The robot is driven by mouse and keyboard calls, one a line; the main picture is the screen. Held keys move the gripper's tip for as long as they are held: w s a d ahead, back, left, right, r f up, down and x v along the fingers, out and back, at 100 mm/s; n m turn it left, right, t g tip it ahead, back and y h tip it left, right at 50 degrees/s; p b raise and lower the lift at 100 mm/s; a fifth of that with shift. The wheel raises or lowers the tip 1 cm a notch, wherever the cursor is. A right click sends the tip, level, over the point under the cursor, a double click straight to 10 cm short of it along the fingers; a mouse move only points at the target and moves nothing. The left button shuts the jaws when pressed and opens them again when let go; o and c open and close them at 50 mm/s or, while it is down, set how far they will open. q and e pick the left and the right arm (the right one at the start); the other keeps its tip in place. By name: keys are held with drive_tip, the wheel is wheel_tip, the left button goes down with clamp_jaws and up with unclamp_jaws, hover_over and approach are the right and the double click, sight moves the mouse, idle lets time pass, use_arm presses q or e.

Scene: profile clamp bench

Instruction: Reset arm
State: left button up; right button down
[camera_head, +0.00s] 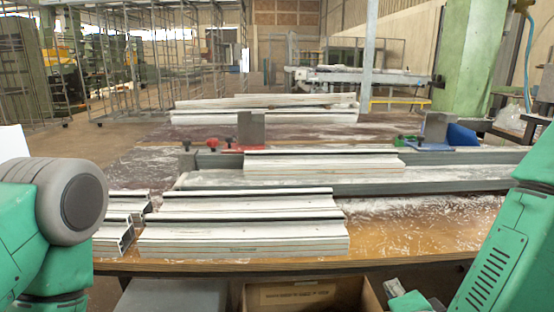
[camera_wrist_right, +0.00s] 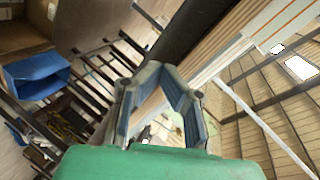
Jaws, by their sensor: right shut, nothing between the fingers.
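My right gripper (camera_wrist_right: 160,68) shows in the wrist view with its two fingers meeting at the tips, shut and empty. In the head view a small part of it (camera_head: 394,287) shows at the bottom, low in front of the bench edge, beside a cardboard box. My right arm (camera_head: 500,250) comes in at the right edge. My left arm (camera_head: 60,220) shows at the left edge, in front of the bench's left end. My left gripper is out of the picture.
White profiles (camera_head: 245,238) lie at the front of the wooden bench (camera_head: 420,240), with short pieces (camera_head: 110,238) to their left. More profiles lie on the clamp rail (camera_head: 320,162) and behind it (camera_head: 265,108). A cardboard box (camera_head: 290,294) stands below the front edge.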

drive_tip(key=s+d+f+n+g+y+p, duration=0.1)
drive_tip(key=s+d+f+n+g+y, duration=0.1)
drive_tip(key=s+f+n+g, duration=0.95)
drive_tip(key=s+d+f+n+g, duration=0.1)
drive_tip(key=s+d+f, duration=0.1)
drive_tip(key=s+f, duration=0.3)
drive_tip(key=s+d+f+n+g, duration=0.1)
drive_tip(key=s+f, duration=0.4)
drive_tip(key=s, duration=0.5)
drive_tip(key=shift+s+d+f+n+h+p, duration=0.25)
drive_tip(key=shift+d+f+n+h+p, duration=0.15)
drive_tip(key=shift+d+n, duration=0.35)
drive_tip(key=shift+d, duration=0.1)
